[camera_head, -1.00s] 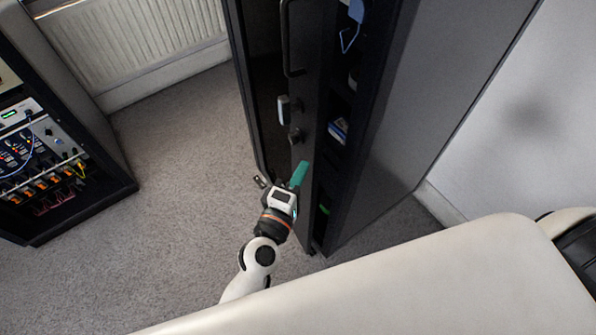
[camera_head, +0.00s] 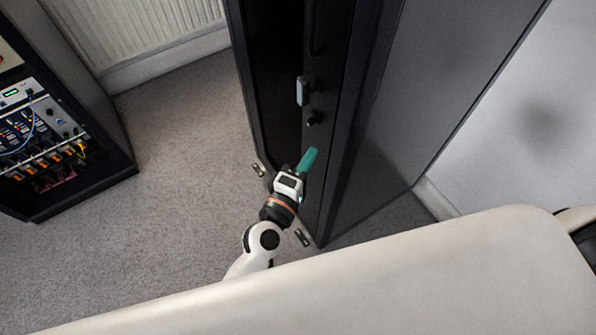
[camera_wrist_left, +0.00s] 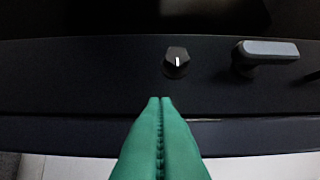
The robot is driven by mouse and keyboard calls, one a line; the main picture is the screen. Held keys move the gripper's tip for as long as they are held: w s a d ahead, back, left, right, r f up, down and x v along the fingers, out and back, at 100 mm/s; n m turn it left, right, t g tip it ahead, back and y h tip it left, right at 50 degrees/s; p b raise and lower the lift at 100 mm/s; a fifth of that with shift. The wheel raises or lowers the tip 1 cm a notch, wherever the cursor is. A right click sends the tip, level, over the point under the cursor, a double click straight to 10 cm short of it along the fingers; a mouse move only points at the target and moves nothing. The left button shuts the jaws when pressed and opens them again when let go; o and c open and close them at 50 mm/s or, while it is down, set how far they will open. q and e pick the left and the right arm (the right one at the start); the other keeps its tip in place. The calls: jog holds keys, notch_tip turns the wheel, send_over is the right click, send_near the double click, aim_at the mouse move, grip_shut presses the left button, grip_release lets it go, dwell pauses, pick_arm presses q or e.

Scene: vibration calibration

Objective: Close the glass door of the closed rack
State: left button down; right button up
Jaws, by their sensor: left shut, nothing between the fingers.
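The closed rack (camera_head: 375,130) is a tall dark cabinet in the middle of the head view. Its glass door (camera_head: 275,90) is dark, with a grey handle (camera_head: 302,91) and a black knob (camera_head: 315,118) on its frame. No clear gap shows between door and cabinet. My left gripper (camera_head: 309,158), with green fingers, is shut and empty by the door frame below the knob. In the left wrist view, the green fingers (camera_wrist_left: 161,103) point at the frame, just below the knob (camera_wrist_left: 176,62) and handle (camera_wrist_left: 266,55); contact is unclear. My right gripper is out of view.
Another rack (camera_head: 60,150) with instruments and cables stands at the left. A radiator (camera_head: 140,30) is on the back wall. The carpet (camera_head: 190,150) between the racks is clear. A white wall (camera_head: 500,130) is at the right.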

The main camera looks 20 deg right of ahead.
pick_arm(q)
jog(key=b+v, duration=0.1)
jog(key=v, duration=1)
jog(key=shift+s+a+b, duration=0.15)
jog(key=shift+b, duration=0.15)
jog(key=s+a+f+m+g+y, duration=0.15)
jog(key=a+f, duration=0.25)
jog(key=f, duration=0.7)
jog(key=s+a+f+m+g+y, duration=0.1)
jog(key=a+f+m+g+y, duration=0.3)
jog(key=f, duration=0.7)
jog(key=s+a+f+m+y, duration=0.15)
jog(key=a+f, duration=0.35)
jog(key=f, duration=0.7)
jog(key=s+a+f+m+g+y, duration=0.2)
jog(key=s+a+f+g, duration=0.1)
jog(key=s+a+f, duration=0.4)
jog(key=s+a+f+m+g+y, duration=0.2)
jog(key=s+a+f, duration=0.6)
jog(key=s, duration=0.5)
jog(key=shift+s+a+f+m+g+y, duration=0.25)
jog(key=shift+s+m+g+y, duration=0.15)
jog(key=shift+g+y, duration=0.35)
jog(key=shift+w, duration=0.1)
